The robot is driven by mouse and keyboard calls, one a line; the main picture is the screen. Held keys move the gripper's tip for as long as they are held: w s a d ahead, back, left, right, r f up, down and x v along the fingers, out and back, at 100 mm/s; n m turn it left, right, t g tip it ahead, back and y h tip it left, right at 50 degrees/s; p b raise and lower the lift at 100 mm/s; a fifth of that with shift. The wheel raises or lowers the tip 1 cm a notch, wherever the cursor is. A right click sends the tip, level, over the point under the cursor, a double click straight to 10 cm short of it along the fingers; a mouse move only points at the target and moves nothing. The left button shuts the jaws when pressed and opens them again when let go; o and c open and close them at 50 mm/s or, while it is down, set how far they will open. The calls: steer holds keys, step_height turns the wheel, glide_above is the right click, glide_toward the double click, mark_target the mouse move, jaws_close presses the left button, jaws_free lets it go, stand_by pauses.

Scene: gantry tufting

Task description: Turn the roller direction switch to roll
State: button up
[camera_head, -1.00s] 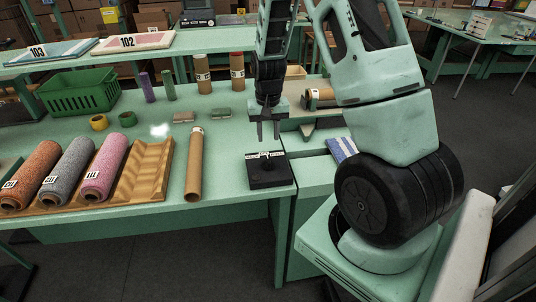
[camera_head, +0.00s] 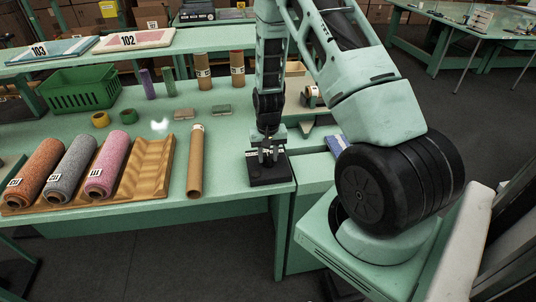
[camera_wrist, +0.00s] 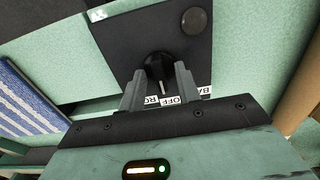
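The roller direction switch is a black box (camera_head: 270,178) at the front right corner of the green table. In the wrist view its plate (camera_wrist: 125,38) carries a round black knob (camera_wrist: 157,64) with a pale pointer line. Labels starting "RO", "OFF" (camera_wrist: 173,100) and "BA" lie along its near edge, partly covered by my fingers. The pointer is directed roughly at "OFF". My gripper (camera_head: 268,157) points down over the box. In the wrist view my gripper (camera_wrist: 160,75) is open, with one finger on each side of the knob. I cannot tell whether they touch it.
A brown cardboard tube (camera_head: 196,163) lies left of the switch. A wooden rack (camera_head: 150,165) and several yarn rolls (camera_head: 105,165) are farther left. A blue-white striped item (camera_wrist: 30,100) is beside the box. Table surface between tube and switch is clear.

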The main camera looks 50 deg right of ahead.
jaws_close()
steer(key=shift+m, duration=0.4)
steer(key=m+b, duration=0.1)
steer(key=m, duration=0.2)
steer(key=shift+m, duration=0.4)
steer(key=shift+m+b, duration=0.4)
steer(key=shift+m, duration=1.8)
steer(key=shift+o, duration=0.6)
jaws_free()
